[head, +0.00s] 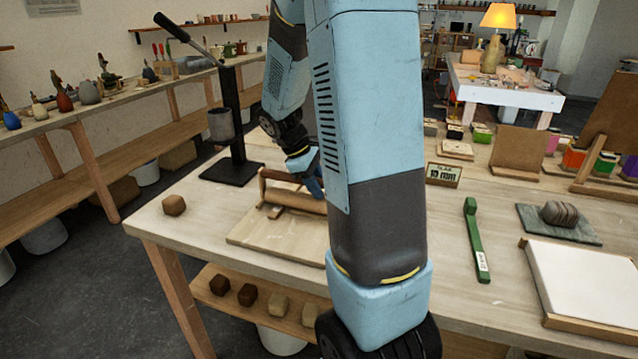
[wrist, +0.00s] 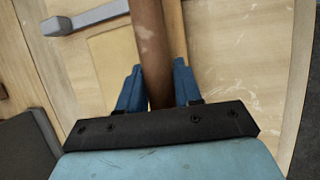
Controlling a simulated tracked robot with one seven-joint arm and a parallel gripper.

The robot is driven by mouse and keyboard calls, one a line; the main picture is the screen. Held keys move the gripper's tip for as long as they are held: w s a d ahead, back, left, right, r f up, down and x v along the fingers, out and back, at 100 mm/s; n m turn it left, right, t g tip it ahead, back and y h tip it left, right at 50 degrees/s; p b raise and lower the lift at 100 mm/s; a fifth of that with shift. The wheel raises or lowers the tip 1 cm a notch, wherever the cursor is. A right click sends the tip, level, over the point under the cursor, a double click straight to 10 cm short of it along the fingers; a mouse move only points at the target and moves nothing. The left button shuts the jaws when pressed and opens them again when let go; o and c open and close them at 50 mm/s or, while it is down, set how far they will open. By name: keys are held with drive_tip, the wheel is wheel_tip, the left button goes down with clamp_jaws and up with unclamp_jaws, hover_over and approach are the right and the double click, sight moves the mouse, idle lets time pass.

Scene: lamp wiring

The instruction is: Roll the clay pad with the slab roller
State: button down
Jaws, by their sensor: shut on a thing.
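The slab roller (head: 294,197) lies on a wooden board (head: 262,241) near the left part of the worktable. It has a light wooden cylinder and a darker brown bar. My gripper (head: 314,186) is at the roller's right side, partly hidden by my arm. In the wrist view, the blue fingers of my gripper (wrist: 158,72) are shut on the brown bar of the slab roller (wrist: 150,40). A tan flat patch (wrist: 113,65) beside the bar may be the clay pad; I cannot tell for sure. My arm hides the board's right part.
A black lever stand (head: 233,170) rises behind the board. A small brown block (head: 174,205) sits at the table's left. A green tool (head: 475,240), a "10 mm" sign (head: 443,175) and a white framed slab (head: 590,290) lie to the right.

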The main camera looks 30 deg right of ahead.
drive_tip(key=shift+w+d, duration=0.1)
drive_tip(key=shift+d, duration=0.05)
drive_tip(key=shift+w+d+f, duration=0.1)
drive_tip(key=shift+w+d, duration=0.4)
drive_tip(key=shift+d, duration=0.25)
drive_tip(key=shift+w+d, duration=0.5)
drive_tip(key=shift+d, duration=0.2)
drive_tip(key=shift+w+d, duration=0.45)
drive_tip(key=shift+d, duration=0.2)
drive_tip(key=shift+w+d, duration=0.45)
drive_tip(key=shift+d, duration=0.2)
drive_tip(key=shift+w+d+r, duration=0.2)
drive_tip(key=shift+w+d, duration=1)
drive_tip(key=shift+d, duration=0.2)
drive_tip(key=shift+w+d+f, duration=0.15)
drive_tip(key=shift+w+d, duration=1)
drive_tip(key=shift+d, duration=0.15)
drive_tip(key=shift+a, duration=0.1)
drive_tip(key=shift+s+a, duration=1.15)
drive_tip(key=shift+a, duration=0.2)
